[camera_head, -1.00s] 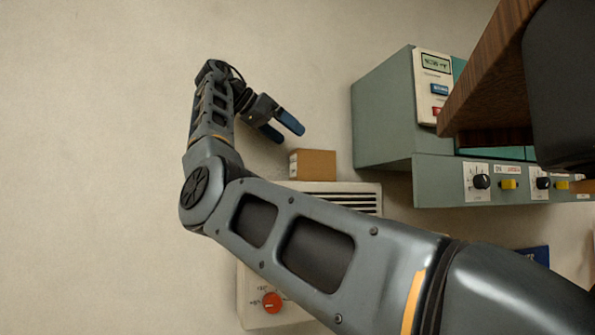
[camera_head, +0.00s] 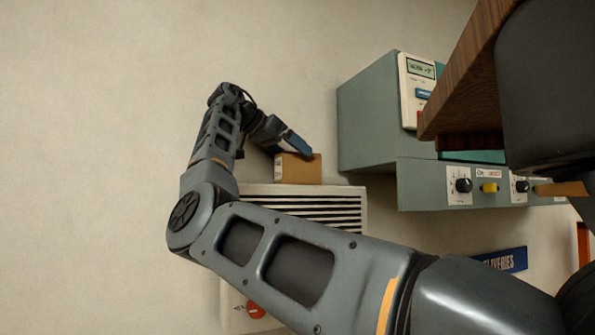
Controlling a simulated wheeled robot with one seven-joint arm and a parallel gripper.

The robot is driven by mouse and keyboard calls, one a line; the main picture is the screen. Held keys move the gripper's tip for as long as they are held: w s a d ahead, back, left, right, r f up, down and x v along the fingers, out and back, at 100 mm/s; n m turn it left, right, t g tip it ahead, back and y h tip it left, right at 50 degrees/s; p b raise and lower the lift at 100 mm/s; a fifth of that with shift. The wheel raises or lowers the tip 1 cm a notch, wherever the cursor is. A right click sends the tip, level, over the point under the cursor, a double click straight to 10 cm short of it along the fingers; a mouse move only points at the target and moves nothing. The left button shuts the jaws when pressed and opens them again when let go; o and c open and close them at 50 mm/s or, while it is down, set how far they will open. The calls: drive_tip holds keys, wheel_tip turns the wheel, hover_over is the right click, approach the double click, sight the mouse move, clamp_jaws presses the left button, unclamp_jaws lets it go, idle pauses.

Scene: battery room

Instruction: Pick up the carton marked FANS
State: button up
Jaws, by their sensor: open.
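A small brown carton (camera_head: 301,170) with a pale label on its left end sits on top of the white vented unit. Any lettering on it is too small to read, so I cannot tell whether it is marked FANS. My gripper (camera_head: 296,149) is open, its blue-tipped fingers right at the carton's top edge. One finger overlaps the carton's upper part in the picture; whether they touch I cannot tell. The far finger is mostly hidden.
The white vented unit (camera_head: 350,194) with a red knob (camera_head: 255,310) is partly hidden behind my arm. A green-grey cabinet (camera_head: 365,125) with knobs stands just right of the carton. A wooden shelf edge (camera_head: 455,110) juts in at upper right. The wall at left is bare.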

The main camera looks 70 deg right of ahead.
drive_tip(key=shift+c, duration=0.5)
drive_tip(key=c, duration=1.7)
